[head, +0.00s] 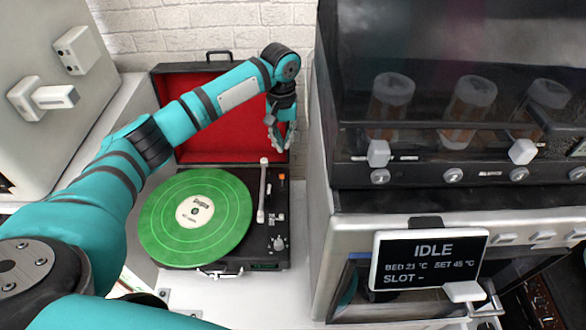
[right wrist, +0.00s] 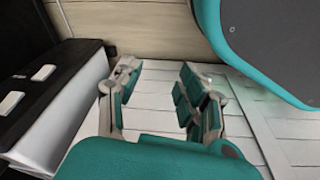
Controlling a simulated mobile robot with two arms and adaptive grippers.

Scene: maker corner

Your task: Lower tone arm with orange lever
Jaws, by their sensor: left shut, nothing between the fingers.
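The record player (head: 270,262) is a black open case with a red-lined lid (head: 210,140), standing on a white surface. A green record (head: 165,222) lies on its platter. The pale tone arm (head: 262,192) lies along the record's right side; whether its tip touches the record I cannot tell. The small orange lever (head: 282,177) is on the deck right of the tone arm. My left gripper (head: 281,146) points down above and behind the lever, in front of the lid, shut and empty. My right gripper (right wrist: 157,72) shows only in the right wrist view, open with nothing between its fingers.
A dark machine with clear canisters (head: 468,105) stands close on the right, above a unit with a screen reading IDLE (head: 430,260). A grey cabinet (head: 75,100) is at the left. Free white counter (head: 265,300) lies in front of the player.

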